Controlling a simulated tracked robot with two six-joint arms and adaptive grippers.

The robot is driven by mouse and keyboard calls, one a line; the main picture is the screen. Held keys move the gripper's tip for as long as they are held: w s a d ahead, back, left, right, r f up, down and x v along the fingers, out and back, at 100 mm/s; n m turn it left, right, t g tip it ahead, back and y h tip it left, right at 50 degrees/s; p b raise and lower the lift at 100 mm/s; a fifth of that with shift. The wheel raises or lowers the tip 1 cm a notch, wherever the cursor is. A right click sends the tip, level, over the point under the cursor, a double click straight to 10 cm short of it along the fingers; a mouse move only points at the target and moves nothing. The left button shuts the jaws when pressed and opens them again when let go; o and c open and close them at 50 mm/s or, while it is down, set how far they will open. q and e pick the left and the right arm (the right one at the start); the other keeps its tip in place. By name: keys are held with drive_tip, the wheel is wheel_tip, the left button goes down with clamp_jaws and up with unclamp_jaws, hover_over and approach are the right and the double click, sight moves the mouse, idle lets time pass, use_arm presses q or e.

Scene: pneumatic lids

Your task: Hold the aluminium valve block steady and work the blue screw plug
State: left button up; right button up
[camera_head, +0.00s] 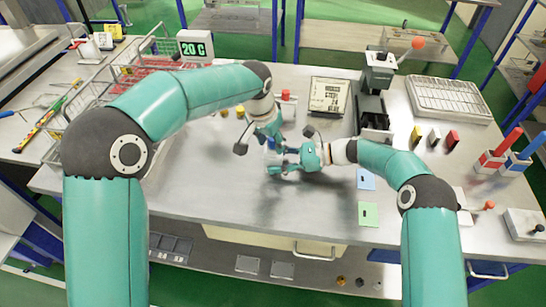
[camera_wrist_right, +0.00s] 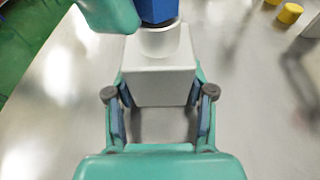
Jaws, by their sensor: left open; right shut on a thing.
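The aluminium valve block (camera_wrist_right: 160,75) is a pale grey block with a round collar on top, in the middle of the right wrist view. The blue screw plug (camera_wrist_right: 158,10) sits in the collar, cut off by the top edge of that view. My right gripper (camera_head: 278,160) is shut on the block, with one finger on each side. My left gripper (camera_head: 268,142) is open and points down right at the plug from above. In the head view the two grippers hide most of the block and plug. Whether the left fingers touch the plug, I cannot tell.
A labelled box (camera_head: 329,97) and a dark machine (camera_head: 374,100) stand behind on the bench. A wire basket (camera_head: 150,62) is at the back left and a wire rack (camera_head: 447,98) at the back right. The bench front is mostly clear.

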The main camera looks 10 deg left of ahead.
use_arm(q)
drive_tip(key=shift+m, duration=0.4)
drive_tip(key=m, duration=0.4)
drive_tip(key=m+g+h, duration=0.1)
drive_tip(key=shift+w+a+m, duration=0.2)
drive_tip(key=shift+a+m, duration=0.05)
drive_tip(key=shift+m, duration=0.15)
clamp_jaws()
drive_tip(key=n, duration=0.4)
drive_tip(key=n+t+y, duration=0.1)
drive_tip(key=n, duration=0.1)
drive_tip(key=shift+s+d+n, duration=0.25)
drive_tip(key=shift+d+n, duration=0.05)
drive_tip(key=shift+d, duration=0.05)
drive_tip(key=shift+n, duration=0.8)
drive_tip(key=shift+d, duration=0.1)
drive_tip(key=n, duration=0.1)
drive_tip(key=n+y, duration=0.1)
drive_tip(key=n, duration=0.2)
drive_tip(key=shift+d+n, duration=0.25)
drive_tip(key=shift+n, duration=0.05)
drive_tip(key=n+y, duration=0.1)
drive_tip(key=n, duration=0.2)
drive_tip(key=shift+d, duration=0.1)
